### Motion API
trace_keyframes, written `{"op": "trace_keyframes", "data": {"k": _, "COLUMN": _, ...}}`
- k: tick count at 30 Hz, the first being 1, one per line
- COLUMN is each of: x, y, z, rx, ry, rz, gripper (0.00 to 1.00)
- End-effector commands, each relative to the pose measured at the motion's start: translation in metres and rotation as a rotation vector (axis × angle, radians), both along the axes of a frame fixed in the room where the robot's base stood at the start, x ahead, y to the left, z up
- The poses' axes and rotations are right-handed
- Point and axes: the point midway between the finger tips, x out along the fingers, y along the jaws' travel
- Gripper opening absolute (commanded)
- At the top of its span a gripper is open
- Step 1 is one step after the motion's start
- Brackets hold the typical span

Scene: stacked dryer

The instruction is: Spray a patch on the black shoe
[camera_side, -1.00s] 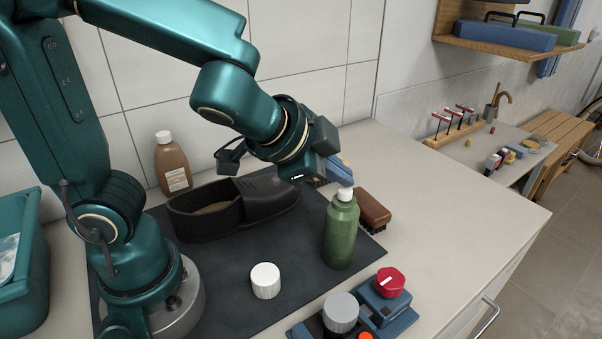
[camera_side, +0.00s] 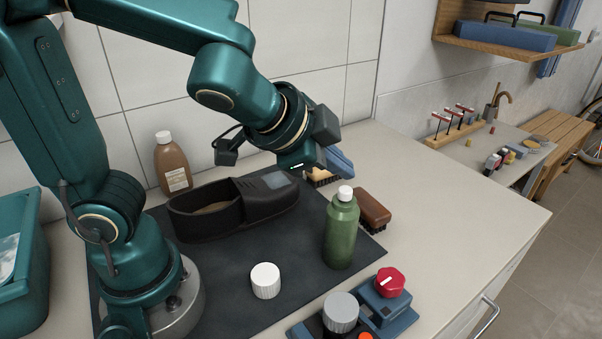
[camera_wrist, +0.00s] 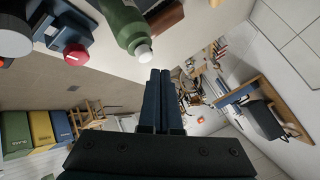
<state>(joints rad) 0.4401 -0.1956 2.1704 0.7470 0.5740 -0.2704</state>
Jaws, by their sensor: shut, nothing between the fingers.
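The black shoe (camera_side: 205,217) lies on the dark mat with its toe to the right. A grey-blue patch (camera_side: 277,180) shows on top of its toe. The green bottle (camera_side: 341,238) stands upright on the mat to the right of the shoe, with a white top (camera_side: 345,193). My gripper (camera_side: 342,166) is shut and empty, a little above and behind the bottle's top, apart from it. In the wrist view my gripper's fingers (camera_wrist: 160,75) are together, and the bottle (camera_wrist: 122,22) is beside them.
A white ribbed cylinder (camera_side: 265,281) stands on the mat (camera_side: 215,290). A brown brush (camera_side: 373,209) lies right of the bottle. A brown bottle (camera_side: 172,163) stands behind the shoe. A blue unit with a red knob (camera_side: 390,281) is at the front. The counter's right side is clear.

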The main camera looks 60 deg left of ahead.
Motion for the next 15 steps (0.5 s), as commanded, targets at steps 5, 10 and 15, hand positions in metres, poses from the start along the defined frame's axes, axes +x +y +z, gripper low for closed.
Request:
{"op": "trace_keyframes", "data": {"k": 5, "x": 0.0, "y": 0.0, "z": 0.0, "rx": 0.0, "ry": 0.0, "rz": 0.0, "gripper": 0.0}}
{"op": "trace_keyframes", "data": {"k": 10, "x": 0.001, "y": 0.0, "z": 0.004, "rx": 0.0, "ry": -0.003, "rz": 0.002, "gripper": 0.0}}
{"op": "trace_keyframes", "data": {"k": 15, "x": 0.001, "y": 0.001, "z": 0.02, "rx": -0.002, "ry": -0.007, "rz": 0.006, "gripper": 0.0}}
